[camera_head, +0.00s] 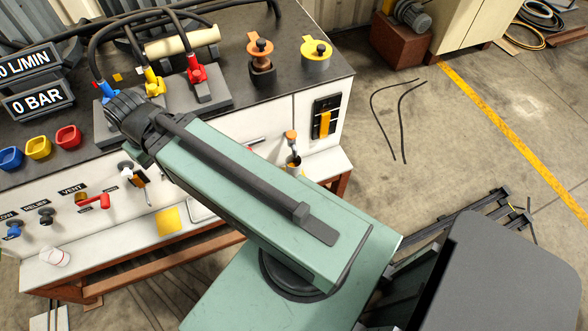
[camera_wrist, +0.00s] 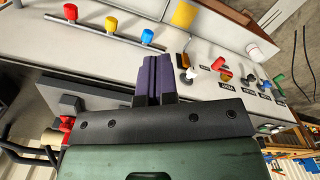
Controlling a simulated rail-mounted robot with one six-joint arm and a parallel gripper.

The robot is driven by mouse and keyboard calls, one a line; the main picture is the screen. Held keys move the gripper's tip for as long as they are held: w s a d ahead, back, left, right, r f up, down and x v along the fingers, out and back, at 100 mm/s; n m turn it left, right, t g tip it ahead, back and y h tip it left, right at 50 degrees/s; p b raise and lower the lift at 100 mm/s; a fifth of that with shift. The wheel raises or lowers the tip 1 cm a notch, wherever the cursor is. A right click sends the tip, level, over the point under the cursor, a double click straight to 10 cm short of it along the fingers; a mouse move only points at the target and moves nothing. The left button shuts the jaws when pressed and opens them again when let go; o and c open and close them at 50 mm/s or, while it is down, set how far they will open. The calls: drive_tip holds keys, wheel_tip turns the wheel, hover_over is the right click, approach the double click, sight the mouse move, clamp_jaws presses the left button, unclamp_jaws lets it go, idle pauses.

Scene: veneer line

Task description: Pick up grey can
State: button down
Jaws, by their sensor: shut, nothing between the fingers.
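A pale grey-white can-like cylinder (camera_head: 54,257) lies tilted on the front ledge of the bench, at the lower left of the head view. It also shows at the upper right of the wrist view (camera_wrist: 262,49). I cannot tell for certain that it is the grey can. My gripper (camera_wrist: 153,60) shows in the wrist view with its two purple fingers together and nothing between them. It is over the bench front, apart from the cylinder. In the head view my green arm hides the fingers.
The bench (camera_head: 335,68) carries a red knob (camera_head: 68,137), a yellow knob (camera_head: 38,147), a blue knob (camera_head: 10,158), and hoses. A red vent lever (camera_head: 95,201) and other valves stick out from its front panel. A yellow note (camera_head: 168,221) is on the front. Open floor lies right.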

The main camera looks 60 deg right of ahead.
unclamp_jaws()
idle(0.6)
